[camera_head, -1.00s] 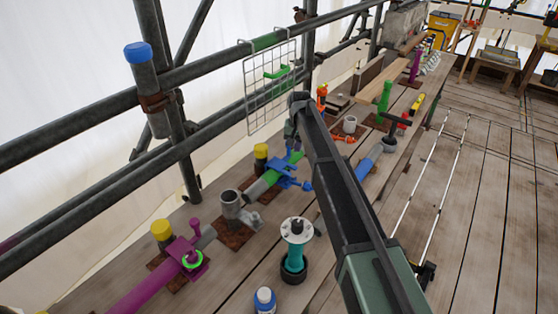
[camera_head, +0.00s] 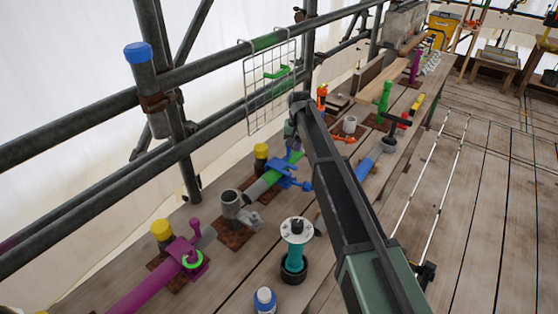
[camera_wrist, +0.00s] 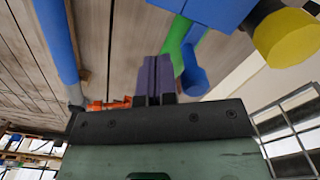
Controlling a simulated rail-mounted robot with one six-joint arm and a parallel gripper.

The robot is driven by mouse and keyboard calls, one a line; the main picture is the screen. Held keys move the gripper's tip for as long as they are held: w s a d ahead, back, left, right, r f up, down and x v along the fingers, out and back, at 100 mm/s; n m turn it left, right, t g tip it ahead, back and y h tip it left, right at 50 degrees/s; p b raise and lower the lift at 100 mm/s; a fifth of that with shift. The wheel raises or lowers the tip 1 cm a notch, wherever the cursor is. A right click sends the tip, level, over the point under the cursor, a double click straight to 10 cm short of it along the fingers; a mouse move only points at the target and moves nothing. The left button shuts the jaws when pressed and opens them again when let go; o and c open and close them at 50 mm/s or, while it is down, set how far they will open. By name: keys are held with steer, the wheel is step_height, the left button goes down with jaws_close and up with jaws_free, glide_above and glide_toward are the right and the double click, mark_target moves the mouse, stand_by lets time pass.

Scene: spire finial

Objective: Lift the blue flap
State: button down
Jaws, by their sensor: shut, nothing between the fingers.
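A blue clamp-like fitting (camera_head: 284,174) sits around a green tube (camera_head: 263,185) on the bench, partly behind my arm. I take it for the part with the blue flap, but I cannot make out the flap's edges. In the wrist view its blue body (camera_wrist: 215,10) is at the top, with a blue cylinder (camera_wrist: 194,76) and a green bar (camera_wrist: 176,42) below it. My gripper (camera_wrist: 157,82) is shut and empty, just left of the green bar and blue cylinder. I cannot tell whether it touches them. In the head view my gripper is largely hidden near the fitting.
A yellow cap (camera_head: 261,151) stands beside the fitting; it also shows in the wrist view (camera_wrist: 288,36). A grey pipe stub (camera_head: 232,205), a teal spool (camera_head: 295,250) and a purple clamp (camera_head: 182,252) are nearer. A wire grid (camera_head: 270,85) hangs on the rail behind.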

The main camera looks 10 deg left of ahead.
step_height(320, 180, down, 4)
steer(key=b, duration=0.3)
steer(key=shift+r+b, duration=0.15)
steer(key=shift+b, duration=0.25)
stand_by(0.3)
steer(key=shift+a, duration=0.15)
stand_by(0.3)
